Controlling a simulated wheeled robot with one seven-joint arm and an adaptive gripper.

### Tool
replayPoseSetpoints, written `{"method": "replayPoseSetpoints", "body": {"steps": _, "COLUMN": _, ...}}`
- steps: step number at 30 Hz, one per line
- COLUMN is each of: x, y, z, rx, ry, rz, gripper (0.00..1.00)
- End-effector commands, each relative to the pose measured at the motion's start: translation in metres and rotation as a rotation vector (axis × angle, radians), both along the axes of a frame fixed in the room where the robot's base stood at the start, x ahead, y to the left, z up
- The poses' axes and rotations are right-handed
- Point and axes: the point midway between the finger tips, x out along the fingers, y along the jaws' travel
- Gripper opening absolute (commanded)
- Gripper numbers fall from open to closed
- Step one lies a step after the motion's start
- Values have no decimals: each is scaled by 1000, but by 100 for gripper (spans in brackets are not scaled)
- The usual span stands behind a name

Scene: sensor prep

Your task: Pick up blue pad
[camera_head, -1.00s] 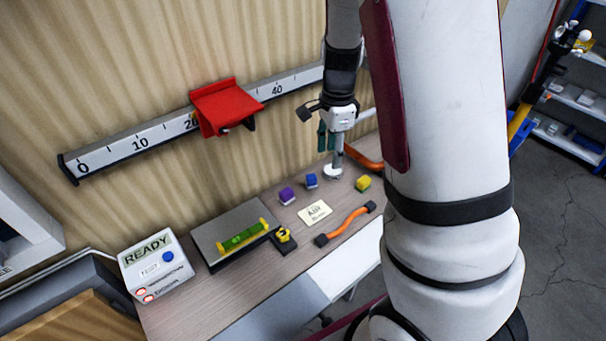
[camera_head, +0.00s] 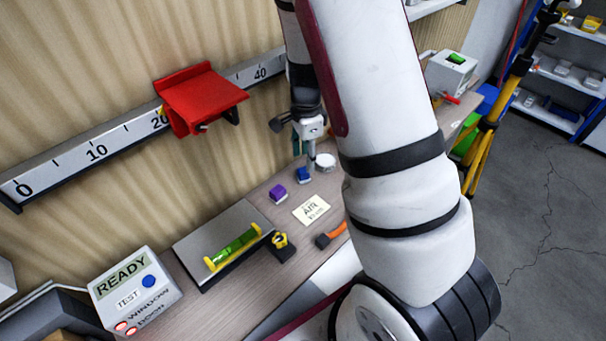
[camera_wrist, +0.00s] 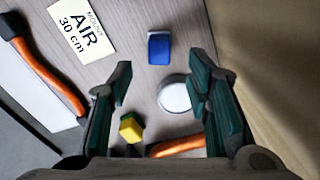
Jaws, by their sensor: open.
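The blue pad (camera_head: 303,175), a small block with a pale edge, lies on the wooden bench top. In the wrist view the blue pad (camera_wrist: 159,48) shows fully, just beyond and between my fingertips. My gripper (camera_head: 309,146) is above the bench close to the pad, pointing down, with its fingers partly hard to make out. In the wrist view my gripper (camera_wrist: 161,82) has its two teal-padded fingers spread wide with nothing between them. The pad is apart from both fingers.
A white round disc (camera_wrist: 174,95) lies close beside the pad, near the right finger. A yellow block (camera_wrist: 131,128) and orange-handled tools (camera_wrist: 50,80) lie nearby. A purple block (camera_head: 277,193) and an AIR card (camera_head: 311,210) flank the pad. The wall ruler (camera_head: 97,150) runs behind.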

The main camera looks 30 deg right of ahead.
Motion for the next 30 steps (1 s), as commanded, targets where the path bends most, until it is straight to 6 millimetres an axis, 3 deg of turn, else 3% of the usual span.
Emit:
{"method": "replayPoseSetpoints", "body": {"steps": 5, "x": -1, "y": 0, "z": -11, "rx": 0, "ry": 2, "rz": -1, "gripper": 45}}
{"method": "replayPoseSetpoints", "body": {"steps": 14, "x": -1, "y": 1, "z": -50, "rx": 0, "ry": 2, "rz": -1, "gripper": 45}}
{"method": "replayPoseSetpoints", "body": {"steps": 23, "x": 0, "y": 0, "z": -56, "rx": 0, "ry": -1, "rz": 0, "gripper": 45}}
{"method": "replayPoseSetpoints", "body": {"steps": 30, "x": 0, "y": 1, "z": -55, "rx": 0, "ry": -1, "rz": 0, "gripper": 0}}
